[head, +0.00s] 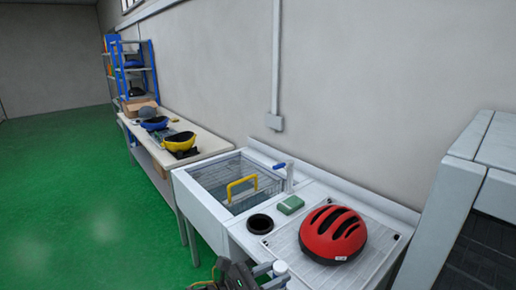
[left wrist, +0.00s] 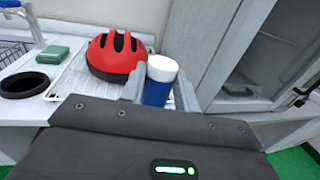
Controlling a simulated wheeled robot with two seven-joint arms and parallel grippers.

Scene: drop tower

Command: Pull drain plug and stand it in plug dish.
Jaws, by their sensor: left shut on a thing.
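My left gripper (head: 274,273) is at the bottom of the head view, in front of the counter's front edge. It is shut on a blue cylinder with a white top (left wrist: 158,82), held upright between the fingers; its white top also shows in the head view (head: 280,267). I cannot tell whether this is the drain plug. A black round dish (head: 260,224), likely the plug dish, sits on the counter between sink and drainboard, beyond the gripper; I see nothing standing in it. The sink (head: 206,203) is to its left; its drain is hidden. My right gripper is not in view.
A wire basket with a yellow handle (head: 242,187) is in the sink. A blue-handled tap (head: 289,178) and green sponge (head: 291,205) stand behind the dish. A red helmet (head: 333,234) lies on the white drainboard (head: 380,232). A grey cabinet (head: 485,175) stands right.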

